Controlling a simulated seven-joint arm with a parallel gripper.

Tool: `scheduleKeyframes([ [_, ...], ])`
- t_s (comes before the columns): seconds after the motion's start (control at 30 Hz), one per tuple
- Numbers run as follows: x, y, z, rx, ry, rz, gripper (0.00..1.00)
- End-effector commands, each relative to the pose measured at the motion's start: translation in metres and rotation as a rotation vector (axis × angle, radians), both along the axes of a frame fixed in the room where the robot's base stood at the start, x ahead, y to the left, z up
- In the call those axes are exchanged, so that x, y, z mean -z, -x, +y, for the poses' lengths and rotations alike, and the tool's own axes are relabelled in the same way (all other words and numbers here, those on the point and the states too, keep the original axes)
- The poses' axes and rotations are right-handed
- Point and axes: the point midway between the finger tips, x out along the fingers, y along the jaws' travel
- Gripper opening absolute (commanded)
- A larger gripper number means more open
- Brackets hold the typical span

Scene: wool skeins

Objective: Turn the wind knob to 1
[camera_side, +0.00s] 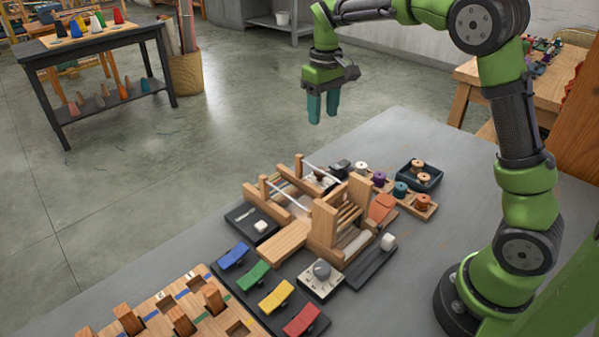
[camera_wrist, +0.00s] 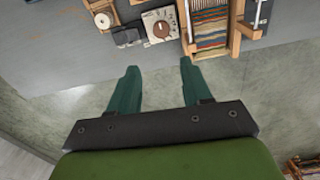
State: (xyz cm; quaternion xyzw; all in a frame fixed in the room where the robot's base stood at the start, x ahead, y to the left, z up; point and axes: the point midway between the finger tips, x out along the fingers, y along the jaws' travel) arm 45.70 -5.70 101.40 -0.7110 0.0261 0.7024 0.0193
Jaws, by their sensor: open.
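My gripper (camera_side: 322,116) is open and empty, high above the floor beyond the table's far edge. In the wrist view its two teal fingers (camera_wrist: 158,68) are spread apart. A brown round knob (camera_wrist: 161,29) on a pale dial plate shows in the wrist view, ahead of the fingertips and apart from them. I cannot tell which of these is the wind knob, nor read either setting.
A wooden loom (camera_side: 323,222) stands mid-table. Blue (camera_side: 233,256), green (camera_side: 253,276), yellow (camera_side: 276,297) and red (camera_side: 302,320) rockers lie in front. A wooden peg board (camera_side: 158,323) is at the lower left. Spools (camera_side: 400,188) stand behind the loom. Air around my gripper is clear.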

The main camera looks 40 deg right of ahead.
Motion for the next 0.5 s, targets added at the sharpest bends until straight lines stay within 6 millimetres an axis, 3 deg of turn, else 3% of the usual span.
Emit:
scheduleKeyframes([
  [0.07, -0.013, -0.002, 0.0, -0.038, 0.0, -0.003, 0.49],
  [0.2, -0.006, 0.002, 0.002, -0.068, -0.009, 0.016, 0.49],
  [0.37, 0.019, 0.003, 0.002, -0.066, -0.01, 0.019, 0.49],
  [0.5, 0.049, 0.003, 0.002, -0.066, -0.009, 0.019, 0.49],
])
